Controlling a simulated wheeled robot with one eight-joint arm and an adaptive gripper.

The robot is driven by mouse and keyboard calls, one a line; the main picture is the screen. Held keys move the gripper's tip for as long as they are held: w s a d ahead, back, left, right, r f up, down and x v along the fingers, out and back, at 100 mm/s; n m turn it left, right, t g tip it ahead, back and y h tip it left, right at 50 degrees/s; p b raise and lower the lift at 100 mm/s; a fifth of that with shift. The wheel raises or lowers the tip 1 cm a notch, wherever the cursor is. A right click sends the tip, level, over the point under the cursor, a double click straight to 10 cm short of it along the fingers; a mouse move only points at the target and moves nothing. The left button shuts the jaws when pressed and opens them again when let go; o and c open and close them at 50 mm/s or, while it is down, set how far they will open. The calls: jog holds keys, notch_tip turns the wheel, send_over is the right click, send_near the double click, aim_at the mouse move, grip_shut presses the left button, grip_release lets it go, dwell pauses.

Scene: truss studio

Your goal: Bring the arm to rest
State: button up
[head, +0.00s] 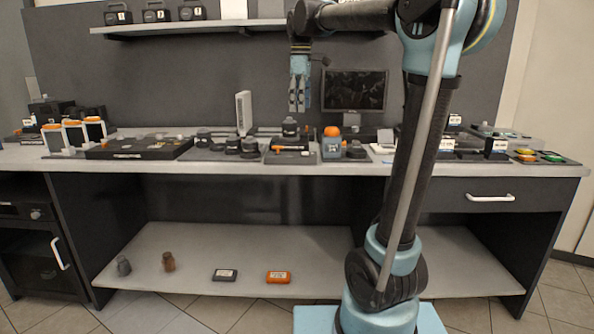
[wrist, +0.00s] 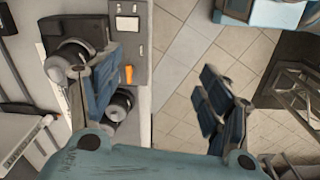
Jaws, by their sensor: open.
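My gripper (head: 299,97) hangs fingers-down above the back part of the bench in the head view, well clear of the bench top. In the wrist view my gripper (wrist: 160,100) has its two dark blue padded fingers spread wide apart. Nothing is between them. My arm rises at the right of the head view and bends over to the left at the top. The bench (head: 330,178) stands below my gripper with many items on it.
A monitor (head: 354,90) stands just right of my gripper. A shelf (head: 230,27) with several black cases hangs at the upper left. An orange-topped container (head: 332,145), a white upright box (head: 243,113) and dark trays crowd the bench. Tiled floor (wrist: 185,85) shows beside it.

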jog(key=s+d+f+m+t, duration=0.1)
jog(key=s+d+f+m, duration=0.7)
jog(key=s+d+f, duration=0.5)
jog(key=s+d+f+m, duration=0.2)
jog(key=s+f, duration=0.5)
jog(key=f, duration=0.4)
jog(key=s+d+f+m+t, duration=0.1)
jog(key=s+d+f+m, duration=0.1)
jog(key=s+f+m, duration=0.3)
jog(key=s+f, duration=0.3)
jog(key=f, duration=0.3)
jog(key=shift+s+d, duration=0.25)
jog(key=shift+d, duration=0.1)
jog(key=shift+f, duration=0.1)
jog(key=shift+w+f, duration=0.2)
jog(key=shift+w, duration=0.25)
